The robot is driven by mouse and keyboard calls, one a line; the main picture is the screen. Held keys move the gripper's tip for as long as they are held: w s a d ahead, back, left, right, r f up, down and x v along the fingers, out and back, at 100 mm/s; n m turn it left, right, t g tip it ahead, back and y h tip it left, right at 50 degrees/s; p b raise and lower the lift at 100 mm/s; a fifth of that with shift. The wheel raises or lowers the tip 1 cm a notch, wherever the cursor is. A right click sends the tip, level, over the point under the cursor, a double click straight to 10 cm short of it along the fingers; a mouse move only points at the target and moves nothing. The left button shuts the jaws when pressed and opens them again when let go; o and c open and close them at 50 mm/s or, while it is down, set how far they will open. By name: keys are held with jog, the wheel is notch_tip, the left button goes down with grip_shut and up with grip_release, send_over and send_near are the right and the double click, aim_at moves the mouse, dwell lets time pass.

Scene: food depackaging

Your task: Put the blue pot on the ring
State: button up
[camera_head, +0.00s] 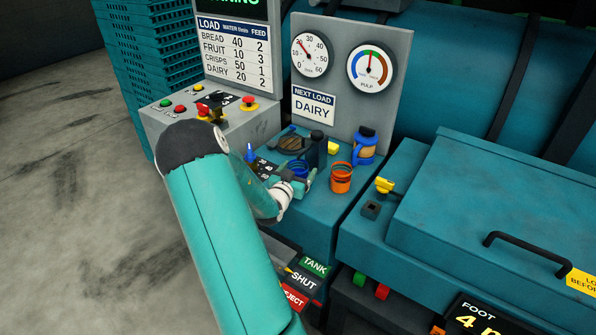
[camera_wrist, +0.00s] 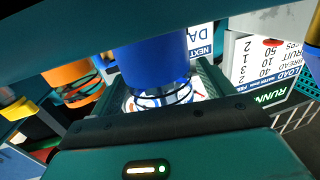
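The blue pot (camera_head: 297,167) is small in the head view, partly hidden by my gripper (camera_head: 302,178). In the wrist view the blue pot (camera_wrist: 152,62) is large, upside down in the picture and directly in front of my gripper, with thin dark bands at its lower edge. I cannot tell whether the fingers press on it. A round brown disc with a dark rim (camera_head: 291,144) lies on the teal bench behind the pot; I cannot tell whether this is the ring.
An orange pot (camera_head: 341,178) stands close to the right of my gripper and shows at left in the wrist view (camera_wrist: 72,76). A gauge panel (camera_head: 350,75) rises at the back.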

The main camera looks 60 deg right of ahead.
jog(key=shift+r, duration=0.2)
jog(key=a, duration=1.2)
jog(key=shift+s+r, duration=0.25)
